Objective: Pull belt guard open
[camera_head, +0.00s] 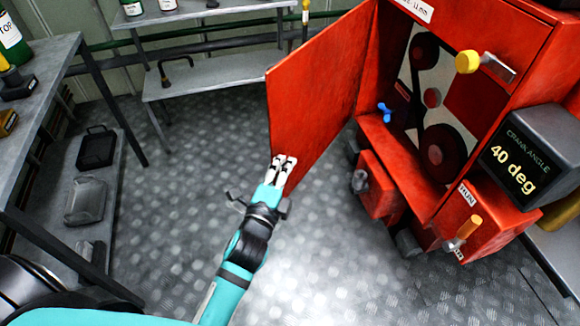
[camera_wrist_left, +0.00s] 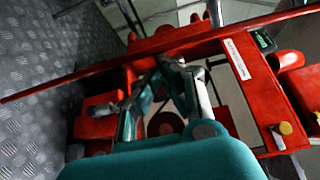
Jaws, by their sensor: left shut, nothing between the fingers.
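The belt guard (camera_head: 312,98) is a large red hinged panel. In the head view it stands swung out to the left from the red machine (camera_head: 480,100), with pulleys and a belt (camera_head: 432,110) visible in the opening. My left gripper (camera_head: 284,162) is shut and empty at the panel's lower free edge; I cannot tell if it touches. In the left wrist view the guard (camera_wrist_left: 75,80) shows as a thin red edge behind my left gripper (camera_wrist_left: 172,70). My right gripper is not in view.
A display (camera_head: 522,155) reading 40 deg and a RUN box with an orange lever (camera_head: 468,228) are on the machine's right. A grey shelf (camera_head: 215,72) stands behind the guard, and a workbench (camera_head: 40,75) at the left. The metal floor (camera_head: 190,160) between is clear.

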